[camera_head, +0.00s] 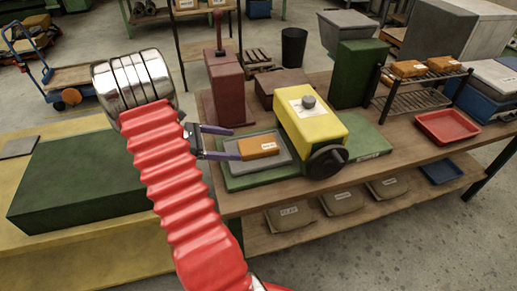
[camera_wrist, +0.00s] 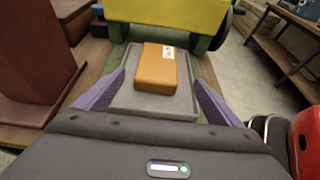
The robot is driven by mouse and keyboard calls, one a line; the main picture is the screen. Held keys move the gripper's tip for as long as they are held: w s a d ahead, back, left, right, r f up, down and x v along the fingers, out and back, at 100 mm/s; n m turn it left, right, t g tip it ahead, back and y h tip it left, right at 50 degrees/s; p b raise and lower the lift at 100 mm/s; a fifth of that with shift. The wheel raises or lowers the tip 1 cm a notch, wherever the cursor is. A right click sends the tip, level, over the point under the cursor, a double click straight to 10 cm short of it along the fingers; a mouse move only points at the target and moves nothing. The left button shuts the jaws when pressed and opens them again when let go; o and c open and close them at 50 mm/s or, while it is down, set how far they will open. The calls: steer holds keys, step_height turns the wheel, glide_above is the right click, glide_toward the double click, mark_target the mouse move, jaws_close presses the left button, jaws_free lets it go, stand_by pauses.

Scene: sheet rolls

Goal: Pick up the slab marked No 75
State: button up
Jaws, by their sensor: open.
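An orange slab (camera_head: 258,146) with a small white label lies on a grey plate (camera_head: 233,168) on the green base of a yellow machine. The label's print is too small to read. In the wrist view the same slab (camera_wrist: 156,70) is ahead, between the lines of my two purple fingers. My gripper (camera_head: 237,144) is open, its fingers apart at the slab's left end in the head view. In the wrist view my gripper (camera_wrist: 159,78) holds nothing. I cannot tell whether the fingertips overlap the slab. Two more orange slabs (camera_head: 408,68) (camera_head: 444,63) with labels lie on a dark rack.
The yellow machine (camera_head: 310,128) with a dark wheel stands just beyond the slab. A dark red press (camera_head: 226,95) rises behind my gripper. A red tray (camera_head: 447,126) and blue tray (camera_head: 441,171) are at right. Grey labelled bags (camera_head: 288,215) lie on the lower shelf.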

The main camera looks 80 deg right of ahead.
mark_target(253, 145)
steer(key=x, duration=0.6)
steer(key=shift+s+f, duration=0.1)
steer(key=shift+s, duration=0.05)
steer(key=shift+s+d, duration=0.1)
steer(key=shift+x, duration=2.6)
steer(key=shift+d, duration=0.15)
steer(key=shift+c, duration=0.4)
steer(key=c, duration=1.4)
